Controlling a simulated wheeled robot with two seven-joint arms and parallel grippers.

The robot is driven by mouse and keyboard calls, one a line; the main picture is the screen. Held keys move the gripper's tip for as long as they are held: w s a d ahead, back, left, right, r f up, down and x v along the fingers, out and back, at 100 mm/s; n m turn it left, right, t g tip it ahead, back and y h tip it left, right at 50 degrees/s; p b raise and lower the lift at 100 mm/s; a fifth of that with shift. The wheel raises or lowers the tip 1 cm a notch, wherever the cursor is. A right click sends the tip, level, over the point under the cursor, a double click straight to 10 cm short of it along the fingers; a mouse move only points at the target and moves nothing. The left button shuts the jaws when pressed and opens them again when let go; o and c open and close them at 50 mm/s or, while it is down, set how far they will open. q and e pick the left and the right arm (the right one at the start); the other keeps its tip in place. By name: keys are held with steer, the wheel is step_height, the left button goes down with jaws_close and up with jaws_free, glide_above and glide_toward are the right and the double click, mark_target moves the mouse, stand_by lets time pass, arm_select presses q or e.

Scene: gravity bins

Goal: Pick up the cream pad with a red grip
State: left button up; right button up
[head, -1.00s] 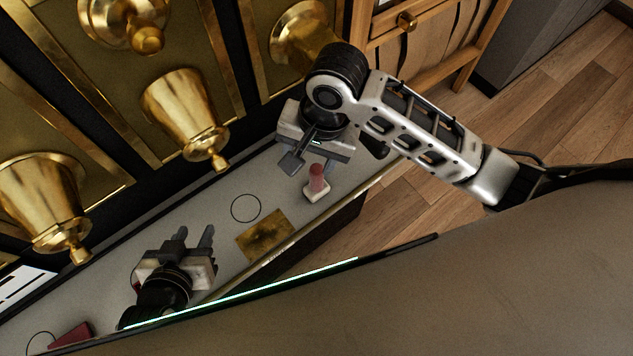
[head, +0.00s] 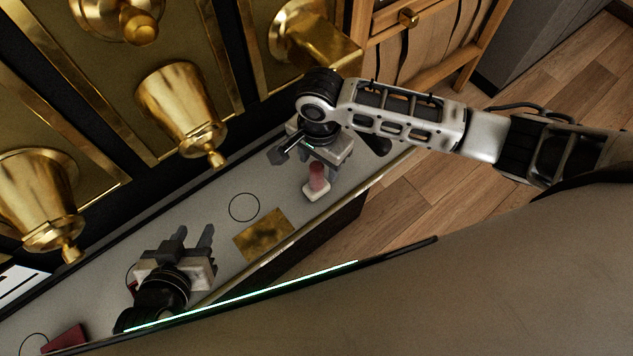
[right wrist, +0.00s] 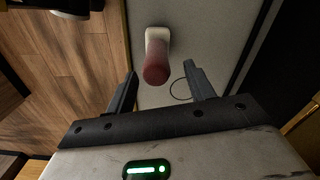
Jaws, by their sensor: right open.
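My right gripper (head: 290,150) is open and empty, above and beside the pad. In the right wrist view its two fingers (right wrist: 160,82) stand apart, with the grip in line with the gap between them. My left gripper (head: 192,240) is at the lower left over the counter, its two fingers apart and nothing visible between them.
A brass plate (head: 263,235) and a drawn circle (head: 244,207) lie on the counter (head: 215,215) left of the pad. A dark red object (head: 65,338) lies at the far lower left. Brass bins (head: 180,110) hang along the back. The wooden floor (head: 440,205) lies beyond the front edge.

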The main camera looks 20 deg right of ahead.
steer(key=f, duration=0.5)
steer(key=shift+s+a+f+b, duration=0.15)
steer(key=shift+s+a+b, duration=0.2)
steer(key=shift+s+b, duration=0.05)
jaws_close()
